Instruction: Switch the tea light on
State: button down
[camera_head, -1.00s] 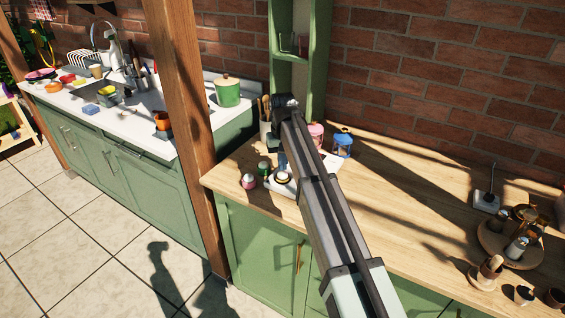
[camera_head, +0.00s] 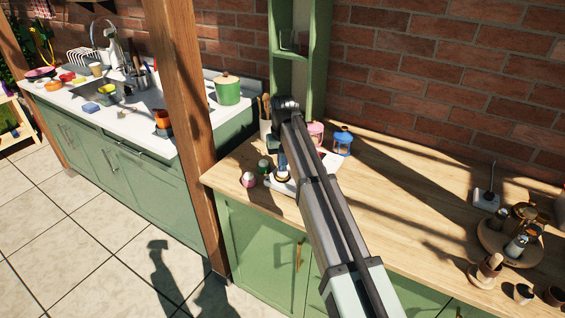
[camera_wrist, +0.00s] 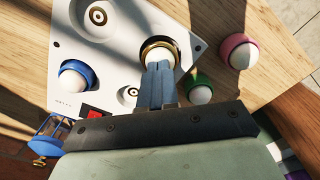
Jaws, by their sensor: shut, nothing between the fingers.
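A gold-rimmed tea light (camera_wrist: 146,48) with a white dome sits on a white panel (camera_wrist: 210,20); it also shows in the head view (camera_head: 282,178). My gripper (camera_wrist: 160,70) is shut and empty, its blue fingers pointing down at the white dome. The fingertips overlap the dome's near side; I cannot tell whether they touch it. In the head view my gripper (camera_head: 283,168) is just above the tea light, and my arm hides part of the panel.
Round white-domed pieces with blue (camera_wrist: 68,69), green (camera_wrist: 199,95) and pink (camera_wrist: 227,42) bases stand around. The panel has a red part (camera_wrist: 95,113). A blue lantern (camera_head: 342,143) stands behind my arm. The middle of the wooden counter (camera_head: 410,190) is clear.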

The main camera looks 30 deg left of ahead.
jog(key=shift+f, duration=0.25)
jog(key=shift+r, duration=0.1)
notch_tip(320, 180, up, 8)
dwell(1.0)
dwell(0.4)
